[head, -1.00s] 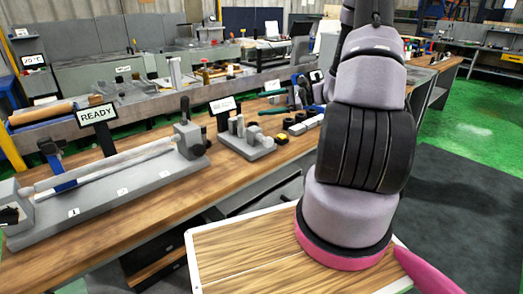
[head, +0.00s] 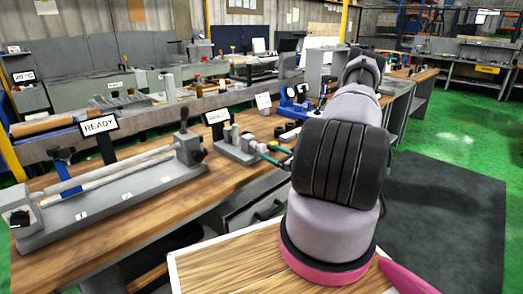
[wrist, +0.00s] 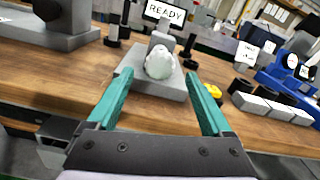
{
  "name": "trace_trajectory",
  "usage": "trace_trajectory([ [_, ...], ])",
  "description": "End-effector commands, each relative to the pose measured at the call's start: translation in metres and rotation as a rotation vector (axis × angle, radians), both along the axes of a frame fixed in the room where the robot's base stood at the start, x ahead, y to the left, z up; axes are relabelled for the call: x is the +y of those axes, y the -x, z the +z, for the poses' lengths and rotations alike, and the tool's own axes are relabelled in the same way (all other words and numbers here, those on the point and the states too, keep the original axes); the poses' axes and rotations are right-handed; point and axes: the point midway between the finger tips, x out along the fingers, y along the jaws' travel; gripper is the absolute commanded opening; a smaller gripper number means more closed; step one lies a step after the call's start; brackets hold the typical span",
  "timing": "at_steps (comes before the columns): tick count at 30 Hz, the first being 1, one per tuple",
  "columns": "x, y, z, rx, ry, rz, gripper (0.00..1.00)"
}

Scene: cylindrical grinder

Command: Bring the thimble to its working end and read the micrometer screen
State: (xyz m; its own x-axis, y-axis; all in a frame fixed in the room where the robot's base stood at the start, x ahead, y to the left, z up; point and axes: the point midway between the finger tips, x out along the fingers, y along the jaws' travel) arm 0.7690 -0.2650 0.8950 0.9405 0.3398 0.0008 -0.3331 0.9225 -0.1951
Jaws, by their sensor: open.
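My gripper shows in the wrist view (wrist: 159,78) as two teal fingers, wide apart with nothing held. In the head view its teal fingers (head: 272,156) show small beside the grey stepped block, partly hidden by my arm. A blue device with a small round face (wrist: 291,64) stands to the right in the wrist view; it also shows at the back of the bench in the head view (head: 290,97). A blue clamp-like piece (head: 64,170) sits at the long shaft on the left. I cannot tell which is the micrometer, nor make out its thimble or reading.
The grey stepped block (head: 222,150) carries posts; its pale rounded post (wrist: 160,63) appears between my fingers. Pale blocks (wrist: 270,107) and dark rings lie right. The wooden bench front (wrist: 60,75) is clear.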

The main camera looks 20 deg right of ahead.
Motion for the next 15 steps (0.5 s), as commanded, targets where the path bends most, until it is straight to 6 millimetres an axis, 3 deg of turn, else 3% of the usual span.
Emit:
trace_trajectory([
  [6,0.014,-0.037,0.000,-0.001,0.000,0.002,0.84],
  [15,0.021,-0.056,0.000,0.002,0.000,0.002,0.84],
])
